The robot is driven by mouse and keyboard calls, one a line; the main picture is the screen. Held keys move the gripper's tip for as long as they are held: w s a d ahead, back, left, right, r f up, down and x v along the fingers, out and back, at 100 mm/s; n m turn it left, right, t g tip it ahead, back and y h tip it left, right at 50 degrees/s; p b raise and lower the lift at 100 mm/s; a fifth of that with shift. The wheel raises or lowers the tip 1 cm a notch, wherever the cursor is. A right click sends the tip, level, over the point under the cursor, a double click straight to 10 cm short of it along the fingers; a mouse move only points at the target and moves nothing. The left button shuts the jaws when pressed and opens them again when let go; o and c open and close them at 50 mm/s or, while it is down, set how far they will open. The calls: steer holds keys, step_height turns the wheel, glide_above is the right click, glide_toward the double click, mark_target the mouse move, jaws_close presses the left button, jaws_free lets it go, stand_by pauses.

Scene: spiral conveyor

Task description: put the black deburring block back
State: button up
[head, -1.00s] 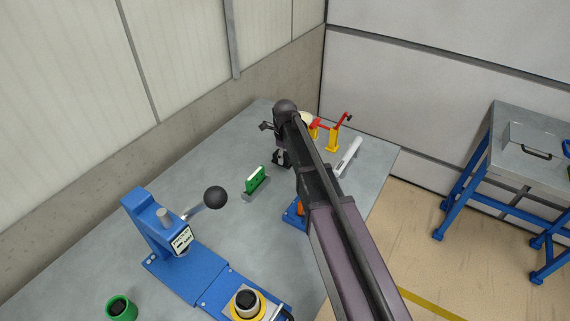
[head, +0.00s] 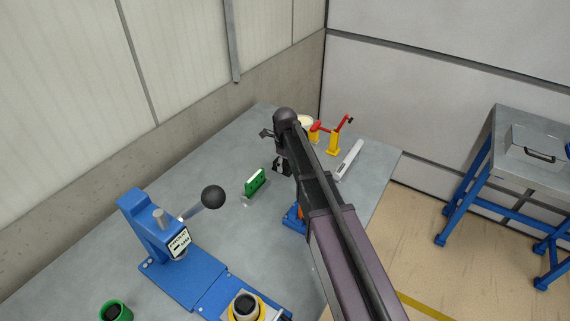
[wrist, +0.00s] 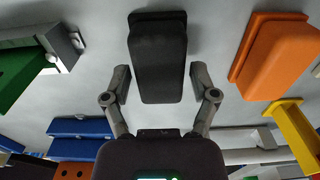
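The black deburring block (wrist: 158,58) is in the upper middle of the wrist view, above the grey tabletop. My gripper (wrist: 160,82) is open, with one finger on each side of the block's near end. A narrow gap shows between each finger and the block. In the head view my gripper (head: 281,163) is mostly hidden behind my arm, over the far part of the table, and I cannot make out the block there.
An orange block (wrist: 283,55) lies right of the black one; a green piece in a grey holder (head: 256,184) is left. Yellow stands with red handles (head: 333,142) and a pale bar (head: 350,160) lie beyond. A blue press (head: 150,225) stands near left.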

mark_target(285, 163)
steer(key=shift+r, duration=0.1)
stand_by(0.5)
steer(key=r+p, duration=0.5)
steer(key=shift+s+r+p, duration=0.2)
steer(key=shift+r+p, duration=0.05)
steer(key=shift+p, duration=0.1)
step_height(285, 163, up, 8)
steer(key=p, duration=0.8)
steer(key=shift+r, duration=0.1)
stand_by(0.5)
steer(key=s+d+n, duration=0.7)
steer(key=s+n, duration=0.4)
steer(key=n, duration=0.1)
steer(key=s+d+n, duration=0.8)
steer(key=s+n, duration=0.3)
steer(key=n, duration=0.1)
steer(key=shift+d+n, duration=0.2)
steer(key=shift+n, duration=0.2)
stand_by(0.5)
